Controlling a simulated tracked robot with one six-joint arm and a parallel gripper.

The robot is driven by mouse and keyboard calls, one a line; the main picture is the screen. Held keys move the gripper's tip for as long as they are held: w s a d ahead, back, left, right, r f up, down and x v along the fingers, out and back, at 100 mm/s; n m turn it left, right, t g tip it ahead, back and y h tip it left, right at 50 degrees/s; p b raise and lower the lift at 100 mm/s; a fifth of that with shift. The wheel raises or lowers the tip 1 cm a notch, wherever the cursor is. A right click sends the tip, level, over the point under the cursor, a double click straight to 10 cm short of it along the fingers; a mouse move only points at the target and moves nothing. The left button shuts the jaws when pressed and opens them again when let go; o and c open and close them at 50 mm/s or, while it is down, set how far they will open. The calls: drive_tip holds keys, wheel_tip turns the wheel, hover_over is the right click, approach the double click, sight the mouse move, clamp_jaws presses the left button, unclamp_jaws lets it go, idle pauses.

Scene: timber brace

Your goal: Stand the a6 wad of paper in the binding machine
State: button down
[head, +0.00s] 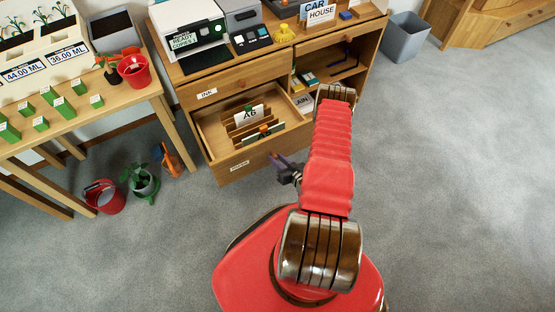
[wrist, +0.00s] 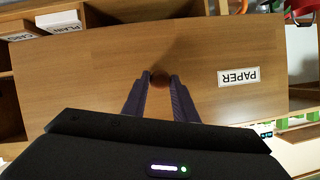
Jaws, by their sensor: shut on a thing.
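My gripper (head: 277,158) is at the front of the open lower drawer (head: 222,172). In the wrist view my gripper (wrist: 160,77) is shut on a small round wooden knob (wrist: 160,82) on the drawer front, which carries a PAPER label (wrist: 239,77), seen upside down. Inside the drawer, in the head view, an upright white piece marked A6 (head: 249,115) stands among wooden dividers, with a green bit at its top.
A white copier (head: 186,30) stands on the cabinet top, left of the grey machine. Open shelves (head: 328,67) lie right of the drawer. A plant pot (head: 146,184) and a red bucket (head: 104,197) stand on the floor at left. The carpet (head: 455,180) at right is clear.

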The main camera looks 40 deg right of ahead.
drive_tip(key=c, duration=1.4)
unclamp_jaws()
drive_tip(key=shift+c, duration=0.2)
drive_tip(key=shift+s, duration=0.1)
drive_tip(key=v, duration=1.3)
drive_tip(key=shift+s, duration=0.25)
